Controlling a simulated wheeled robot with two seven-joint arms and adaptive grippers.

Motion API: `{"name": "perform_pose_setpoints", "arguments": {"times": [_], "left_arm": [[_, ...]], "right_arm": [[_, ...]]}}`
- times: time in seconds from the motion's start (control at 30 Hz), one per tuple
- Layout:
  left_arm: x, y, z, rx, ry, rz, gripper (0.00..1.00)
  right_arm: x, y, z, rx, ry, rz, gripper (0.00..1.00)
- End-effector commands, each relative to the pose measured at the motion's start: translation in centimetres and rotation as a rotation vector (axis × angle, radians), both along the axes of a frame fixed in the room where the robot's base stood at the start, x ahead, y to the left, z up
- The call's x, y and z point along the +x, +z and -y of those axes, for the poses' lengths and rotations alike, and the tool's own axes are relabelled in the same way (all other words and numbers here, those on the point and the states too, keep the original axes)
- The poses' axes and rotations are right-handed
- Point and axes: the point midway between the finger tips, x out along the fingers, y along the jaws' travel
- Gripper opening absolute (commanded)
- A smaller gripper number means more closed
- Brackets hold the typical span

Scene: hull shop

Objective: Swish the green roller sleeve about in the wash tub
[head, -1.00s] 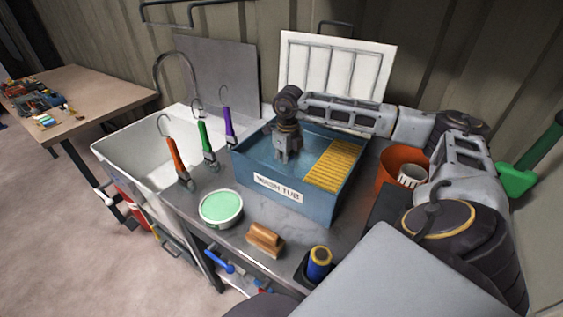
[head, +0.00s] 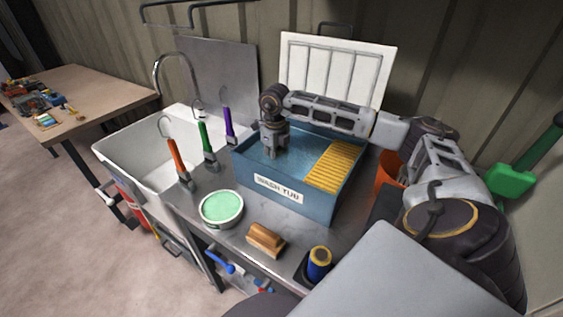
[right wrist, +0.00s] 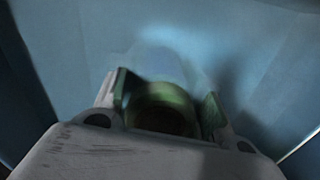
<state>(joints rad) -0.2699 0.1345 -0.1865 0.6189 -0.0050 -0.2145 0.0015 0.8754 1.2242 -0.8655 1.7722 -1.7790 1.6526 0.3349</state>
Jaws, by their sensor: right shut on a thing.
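The blue wash tub (head: 325,208) stands on the metal bench, with a yellow ribbed board (head: 335,166) at its right side. My right gripper (head: 273,152) points down into the left part of the tub. In the right wrist view my right gripper (right wrist: 165,100) is shut on the green roller sleeve (right wrist: 160,98), whose round open end faces the camera. The sleeve is blurred there, and blue tub walls surround it. In the head view the sleeve is hidden. My left gripper is not in view.
Upright tools with orange (head: 173,154), green (head: 204,134) and purple (head: 228,122) handles stand left of the tub, by the white sink (head: 128,166). A bowl with green contents (head: 221,207), a wooden block (head: 265,239) and a blue-yellow roller (head: 319,262) sit in front. An orange bucket (head: 388,172) is behind my arm.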

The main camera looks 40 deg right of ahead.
Motion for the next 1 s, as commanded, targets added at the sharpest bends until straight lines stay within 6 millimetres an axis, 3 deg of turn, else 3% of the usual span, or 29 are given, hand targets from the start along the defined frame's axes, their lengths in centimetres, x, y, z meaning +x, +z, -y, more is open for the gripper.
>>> {"name": "perform_pose_setpoints", "arguments": {"times": [0.37,0.6,1.0], "left_arm": [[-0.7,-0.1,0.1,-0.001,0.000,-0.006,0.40],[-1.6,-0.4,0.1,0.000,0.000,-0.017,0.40],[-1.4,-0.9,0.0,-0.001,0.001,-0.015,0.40]], "right_arm": [[-0.1,0.0,0.1,0.000,0.000,0.000,0.18],[-1.2,0.0,0.4,-0.002,-0.001,0.000,0.18],[-3.3,-0.1,1.0,-0.001,-0.001,0.000,0.18]]}}
